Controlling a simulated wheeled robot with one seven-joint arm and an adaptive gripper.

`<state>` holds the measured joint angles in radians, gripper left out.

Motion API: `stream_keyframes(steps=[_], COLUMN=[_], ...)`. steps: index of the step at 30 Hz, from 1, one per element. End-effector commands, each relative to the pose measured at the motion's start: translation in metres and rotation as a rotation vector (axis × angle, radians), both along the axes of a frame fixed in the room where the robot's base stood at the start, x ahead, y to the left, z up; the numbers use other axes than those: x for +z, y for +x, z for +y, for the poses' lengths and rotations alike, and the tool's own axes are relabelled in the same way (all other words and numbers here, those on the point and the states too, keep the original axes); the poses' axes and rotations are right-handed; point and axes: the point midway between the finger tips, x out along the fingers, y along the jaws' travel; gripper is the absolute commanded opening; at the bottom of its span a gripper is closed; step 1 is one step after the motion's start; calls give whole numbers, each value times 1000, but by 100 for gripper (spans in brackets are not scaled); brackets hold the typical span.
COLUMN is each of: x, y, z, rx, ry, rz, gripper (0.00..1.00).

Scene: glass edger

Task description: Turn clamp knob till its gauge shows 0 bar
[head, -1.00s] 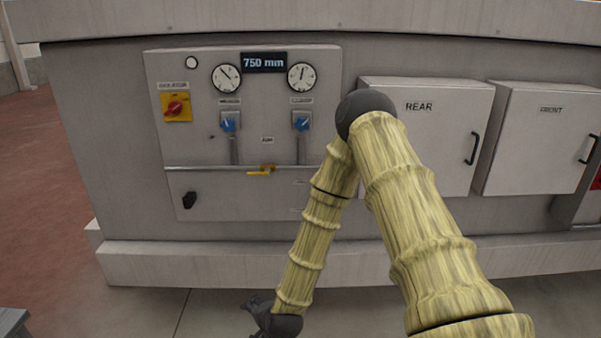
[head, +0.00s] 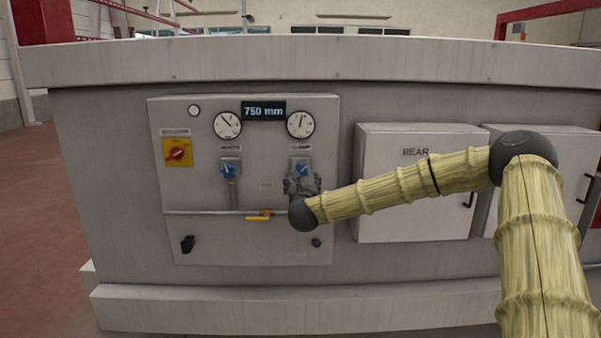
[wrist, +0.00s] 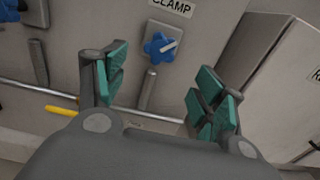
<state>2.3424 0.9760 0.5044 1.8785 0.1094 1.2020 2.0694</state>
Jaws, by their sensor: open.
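The clamp knob (head: 302,170) is blue with a pale pointer bar and sits on a grey plate under the CLAMP label. In the wrist view the knob (wrist: 160,46) lies beyond and between my fingers, untouched, its bar tilted up to the right. The clamp gauge (head: 300,124) is above it; its dark needle points nearly straight up, and the figures are too small to read. My gripper (head: 302,184) is in front of the panel just below the knob. In the wrist view my gripper (wrist: 163,92) is open and empty, with green pads wide apart.
A second blue knob (head: 229,170) with its own gauge (head: 227,125) is to the left. A yellow lever (head: 260,216) sits on a horizontal pipe below. A red switch (head: 177,152) is far left. The REAR cabinet (head: 400,215) juts out at right.

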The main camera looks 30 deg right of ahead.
Motion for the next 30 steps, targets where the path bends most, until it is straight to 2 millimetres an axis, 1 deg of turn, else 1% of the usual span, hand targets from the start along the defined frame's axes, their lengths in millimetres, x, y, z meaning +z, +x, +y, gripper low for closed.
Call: stream_keyframes(steps=[5,15,21,25,30], x=[5,5,4,2,2], y=[12,59,80,88,92], z=[-8,-36,-49,-54,-56], rx=[-3,-2,-1,-1,0], ry=[4,2,2,2,3], rz=[-6,-3,-2,-2,-4], gripper=[70,70,70,70,70])
